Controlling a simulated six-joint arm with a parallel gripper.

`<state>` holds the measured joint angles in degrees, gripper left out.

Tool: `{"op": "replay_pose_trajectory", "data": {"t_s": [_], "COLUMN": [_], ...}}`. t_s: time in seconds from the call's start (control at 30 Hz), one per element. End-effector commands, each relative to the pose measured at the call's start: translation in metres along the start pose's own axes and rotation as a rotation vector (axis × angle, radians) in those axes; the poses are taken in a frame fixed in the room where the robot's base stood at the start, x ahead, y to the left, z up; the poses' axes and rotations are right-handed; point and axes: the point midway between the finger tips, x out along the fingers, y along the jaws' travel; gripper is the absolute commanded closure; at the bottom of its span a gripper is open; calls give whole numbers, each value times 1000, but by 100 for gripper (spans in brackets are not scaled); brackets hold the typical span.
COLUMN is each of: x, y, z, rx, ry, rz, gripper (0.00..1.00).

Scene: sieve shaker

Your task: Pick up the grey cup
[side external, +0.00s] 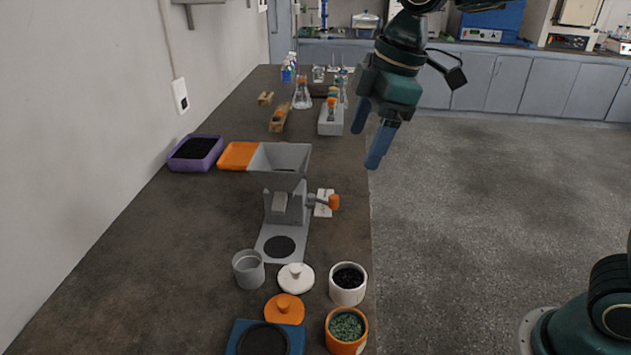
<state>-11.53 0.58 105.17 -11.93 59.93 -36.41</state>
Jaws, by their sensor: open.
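The grey cup (248,269) stands upright on the table, front centre, left of the white lid. It looks empty, though its bottom is hard to see. My gripper (367,145) is open and empty, its two blue fingers pointing down. It hangs high near the table's right edge, well above and to the right of the cup, and does not touch anything.
A grey hopper device (284,205) with an orange knob stands behind the cup. A white lid (296,278), an orange lid (285,308), a white jar (348,285) and an orange jar (346,330) crowd its right and front. The table left of the cup is clear.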

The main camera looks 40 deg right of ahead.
Motion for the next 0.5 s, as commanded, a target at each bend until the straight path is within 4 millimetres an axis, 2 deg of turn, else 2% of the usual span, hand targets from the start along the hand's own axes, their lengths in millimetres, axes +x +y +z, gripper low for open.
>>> {"op": "replay_pose_trajectory", "data": {"t_s": [0.1,0.27,0.5], "x": [18,43,88], "y": [8,16,22], "z": [-24,-54,-96], "rx": [-117,-275,-513], "ry": [-12,-24,-34], "rz": [-36,-83,-154], "gripper": [24,24,24]}}
